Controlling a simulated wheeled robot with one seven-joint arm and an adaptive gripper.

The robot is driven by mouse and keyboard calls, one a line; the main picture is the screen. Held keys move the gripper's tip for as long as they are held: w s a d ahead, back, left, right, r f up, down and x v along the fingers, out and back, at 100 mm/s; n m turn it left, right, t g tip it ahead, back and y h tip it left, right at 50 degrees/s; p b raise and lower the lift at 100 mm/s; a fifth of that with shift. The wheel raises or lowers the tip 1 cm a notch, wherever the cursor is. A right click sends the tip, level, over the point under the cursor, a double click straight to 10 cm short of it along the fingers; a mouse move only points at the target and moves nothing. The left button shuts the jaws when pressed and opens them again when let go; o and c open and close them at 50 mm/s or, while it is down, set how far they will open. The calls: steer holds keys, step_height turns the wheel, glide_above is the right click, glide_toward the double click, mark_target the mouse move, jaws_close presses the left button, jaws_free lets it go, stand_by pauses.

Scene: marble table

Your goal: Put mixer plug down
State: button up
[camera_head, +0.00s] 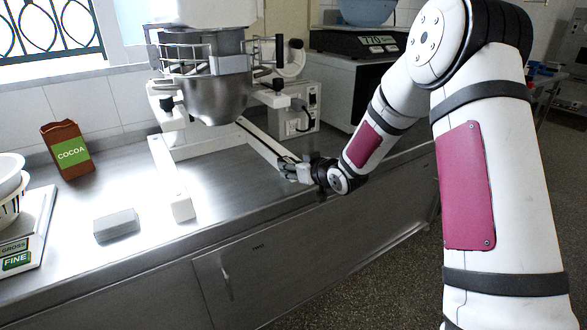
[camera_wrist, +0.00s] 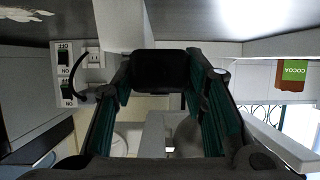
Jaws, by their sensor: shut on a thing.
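My gripper (camera_head: 303,172) is low over the steel counter near its front edge, beside the front end of the mixer's right leg. In the wrist view, my gripper (camera_wrist: 160,80) is shut on a black block-like thing, which I take to be the mixer plug (camera_wrist: 158,70). The plug sits between the fingertips; I cannot make it out in the head view. Whether it touches the counter is unclear. The mixer (camera_head: 210,90), with its steel bowl and wire guard, stands at the back centre.
A socket box (camera_head: 300,100) with a black cord stands behind my gripper. A scale (camera_head: 355,42) is at the back right. A grey block (camera_head: 116,225), a cocoa packet (camera_head: 66,150) and another scale (camera_head: 30,230) are left. Bare counter (camera_head: 240,205) lies left of my gripper.

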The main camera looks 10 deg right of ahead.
steer(key=shift+f+b, duration=0.35)
steer(key=shift+f, duration=0.05)
steer(key=shift+f, duration=0.2)
steer(key=o, duration=1.3)
steer(key=shift+r, duration=0.15)
